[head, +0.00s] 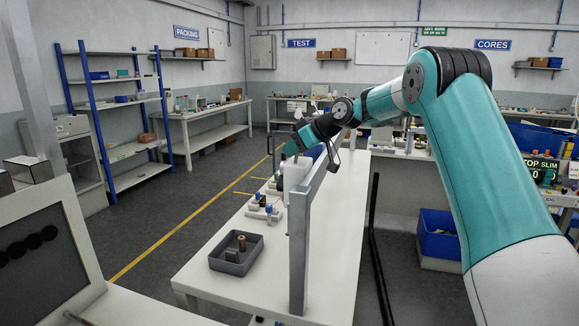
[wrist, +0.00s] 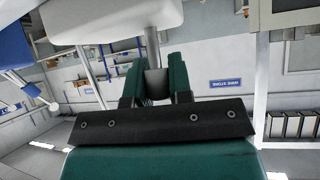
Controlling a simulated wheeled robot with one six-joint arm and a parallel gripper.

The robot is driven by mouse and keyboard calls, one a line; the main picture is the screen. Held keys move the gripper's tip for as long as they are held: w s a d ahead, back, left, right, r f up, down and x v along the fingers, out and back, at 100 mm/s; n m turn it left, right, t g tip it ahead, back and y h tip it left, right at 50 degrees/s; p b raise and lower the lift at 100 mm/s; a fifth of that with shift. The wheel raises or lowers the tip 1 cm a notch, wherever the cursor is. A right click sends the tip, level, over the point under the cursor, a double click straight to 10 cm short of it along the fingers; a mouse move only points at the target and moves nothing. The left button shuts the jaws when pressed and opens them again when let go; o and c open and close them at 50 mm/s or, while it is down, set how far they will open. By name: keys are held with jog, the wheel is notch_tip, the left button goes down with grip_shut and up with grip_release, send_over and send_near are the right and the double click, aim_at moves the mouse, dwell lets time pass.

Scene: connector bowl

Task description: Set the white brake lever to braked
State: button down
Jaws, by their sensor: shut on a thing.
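The rod stands between the fingers and runs up towards a white rounded body (wrist: 110,18) at the top of the wrist view. In the head view my gripper (head: 297,145) is at the far part of the white bench, just above a white block (head: 297,174). The lever is too small and hidden there to tell its angle, and no braked mark can be read.
A grey upright frame (head: 298,240) stands on the white bench (head: 335,240), right of the block. A dark tray (head: 237,268) with brown and grey cylinders sits nearer. Open floor lies left.

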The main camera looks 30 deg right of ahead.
jog(key=t+b, duration=0.1)
jog(key=b, duration=0.1)
jog(key=d+t+y+b, duration=0.1)
jog(key=b, duration=0.1)
jog(key=shift+s+f+y, duration=0.2)
jog(key=shift+s+y, duration=0.1)
jog(key=shift+s, duration=0.1)
jog(key=shift+s+r+t+y+b, duration=0.1)
jog(key=shift+r+t+y+b, duration=0.2)
jog(key=shift+b, duration=0.55)
jog(key=c, duration=1)
grip_release()
jog(key=shift+d, duration=0.1)
jog(key=shift+c, duration=0.2)
jog(key=b+v, duration=0.4)
jog(key=v, duration=1.3)
jog(key=shift+s+f, duration=0.25)
jog(key=shift+s, duration=0.05)
jog(key=shift+d, duration=0.15)
